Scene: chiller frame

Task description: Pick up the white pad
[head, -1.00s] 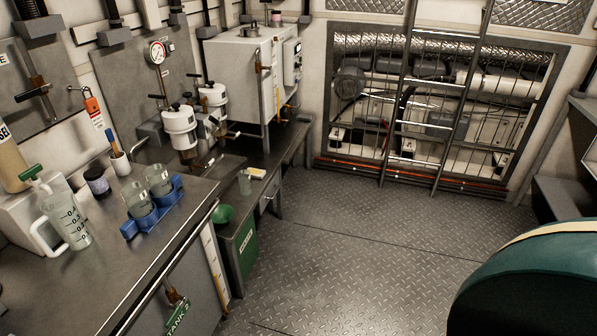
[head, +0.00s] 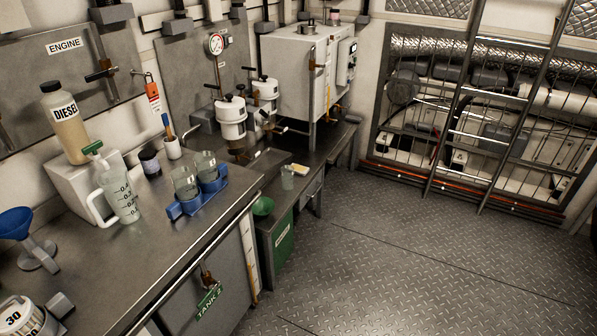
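A small flat white piece with a yellowish part (head: 300,170) lies on the lower bench by its front edge, next to a clear beaker (head: 287,177). It looks like the white pad, but it is too small to be sure. Neither of my grippers shows in the head view.
The floor (head: 400,255) at right is clear.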

